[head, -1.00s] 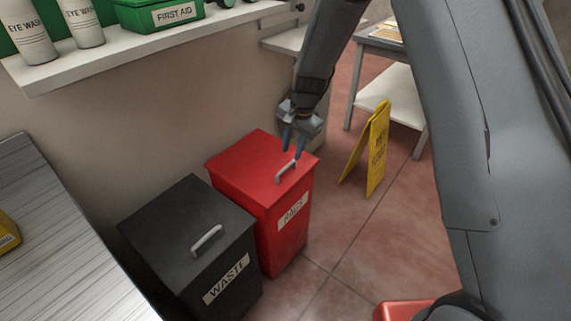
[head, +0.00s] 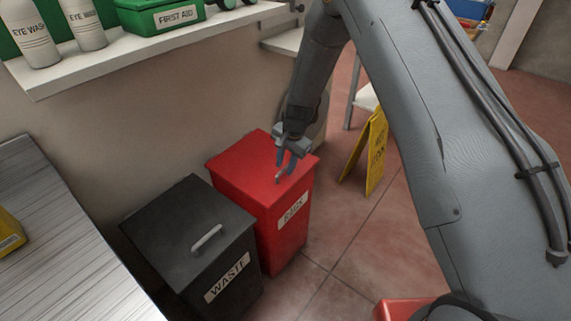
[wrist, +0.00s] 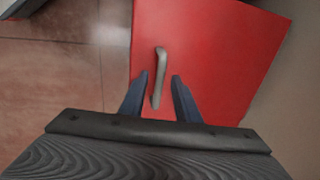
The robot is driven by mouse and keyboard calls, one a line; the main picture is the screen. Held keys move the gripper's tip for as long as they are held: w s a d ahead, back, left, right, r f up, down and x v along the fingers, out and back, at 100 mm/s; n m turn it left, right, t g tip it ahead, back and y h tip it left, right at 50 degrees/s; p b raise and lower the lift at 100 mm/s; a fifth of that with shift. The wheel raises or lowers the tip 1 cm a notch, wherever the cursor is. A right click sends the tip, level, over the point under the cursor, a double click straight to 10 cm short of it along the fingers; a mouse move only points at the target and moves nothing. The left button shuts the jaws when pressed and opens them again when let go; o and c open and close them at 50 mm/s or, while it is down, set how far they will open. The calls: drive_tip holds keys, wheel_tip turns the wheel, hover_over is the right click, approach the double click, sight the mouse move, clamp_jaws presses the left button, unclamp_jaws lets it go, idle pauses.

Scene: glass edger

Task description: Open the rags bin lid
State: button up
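The red rags bin (head: 283,231) stands on the floor against the wall, its flat red lid (head: 240,163) down and shut. A pale bar handle (wrist: 158,78) runs along the lid in the wrist view; in the head view my gripper mostly hides it. My gripper (head: 286,172) is over the front part of the lid, pointing down. In the wrist view its two dark fingers (wrist: 158,85) are apart, with the handle between them and a gap on each side. I cannot tell how far the fingertips reach down beside the handle.
A black waste bin (head: 190,240) with its own handle stands close at the left. A shelf (head: 150,48) with eye wash bottles and a first aid box is above. A yellow floor sign (head: 364,152) stands at the right. The floor in front of the rags bin is clear.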

clamp_jaws()
